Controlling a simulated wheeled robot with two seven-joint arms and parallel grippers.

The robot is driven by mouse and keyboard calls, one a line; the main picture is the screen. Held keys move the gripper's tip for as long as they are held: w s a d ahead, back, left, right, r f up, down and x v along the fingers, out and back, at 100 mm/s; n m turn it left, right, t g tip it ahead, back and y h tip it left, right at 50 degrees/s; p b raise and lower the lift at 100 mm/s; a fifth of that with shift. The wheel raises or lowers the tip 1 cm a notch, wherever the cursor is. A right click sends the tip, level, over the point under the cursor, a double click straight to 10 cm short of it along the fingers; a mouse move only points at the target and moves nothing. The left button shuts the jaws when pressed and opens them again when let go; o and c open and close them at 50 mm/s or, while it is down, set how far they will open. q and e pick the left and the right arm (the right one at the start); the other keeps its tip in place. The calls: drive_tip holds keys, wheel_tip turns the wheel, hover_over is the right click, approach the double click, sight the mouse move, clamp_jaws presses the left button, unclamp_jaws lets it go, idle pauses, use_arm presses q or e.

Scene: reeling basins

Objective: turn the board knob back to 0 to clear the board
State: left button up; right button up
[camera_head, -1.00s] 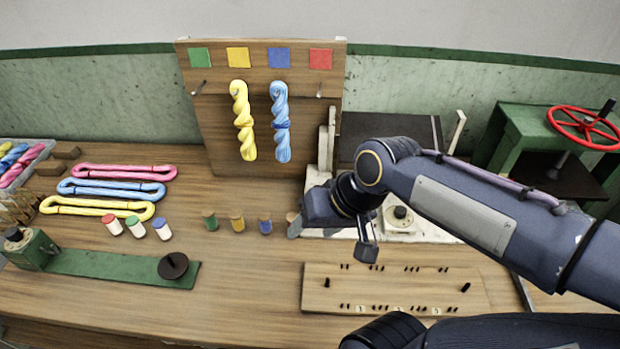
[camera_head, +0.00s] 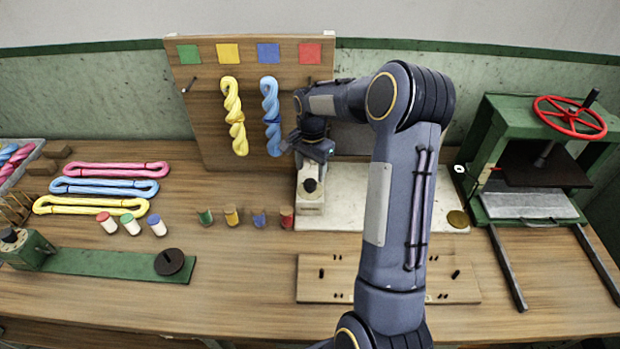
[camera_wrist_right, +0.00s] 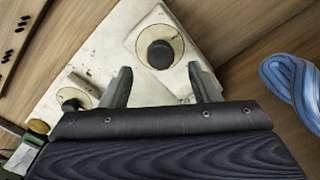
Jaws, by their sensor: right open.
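A black round knob (camera_head: 310,186) sits on a pale block at the left end of a white plate (camera_head: 345,212). It also shows in the right wrist view (camera_wrist_right: 160,54), on a cream disc just past my fingertips, roughly in line with the gap. A second, smaller-looking knob (camera_wrist_right: 73,104) shows there on the same plate; my arm hides it in the head view. Which one is the board knob I cannot tell by marking. My right gripper (camera_head: 306,152) is above and behind the first knob; its fingers (camera_wrist_right: 163,78) are apart and empty. My left gripper is not in view.
The upright board (camera_head: 205,120) behind holds a yellow skein (camera_head: 234,115) and a blue skein (camera_head: 271,112), close left of my gripper. Several coloured pegs (camera_head: 231,216) stand left of the plate. A wooden board with holes (camera_head: 330,290) lies in front; a green press (camera_head: 485,150) stands right.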

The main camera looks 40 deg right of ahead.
sight(310, 183)
wheel_tip(310, 183, down, 5)
drive_tip(key=shift+w+f+p, duration=0.1)
drive_tip(key=shift+p, duration=0.4)
